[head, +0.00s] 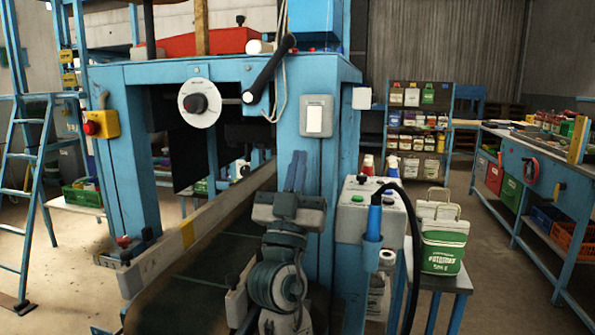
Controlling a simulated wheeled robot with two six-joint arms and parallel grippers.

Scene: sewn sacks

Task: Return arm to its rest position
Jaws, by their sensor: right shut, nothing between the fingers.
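My right arm rises from the bottom middle of the head view. Its gripper (297,156) points up and away, with two slim blue fingers close together and nothing visible between them. It shows in front of the blue machine frame (330,90), left of the grey control box. I cannot tell how far it is from the frame. My left gripper is not in view.
A conveyor with a pale side rail (160,262) runs under the machine, left of my arm. A control box (352,210) and a side table with a green-and-white bag (443,250) stand to the right. A workbench (540,165) is far right; open floor lies between.

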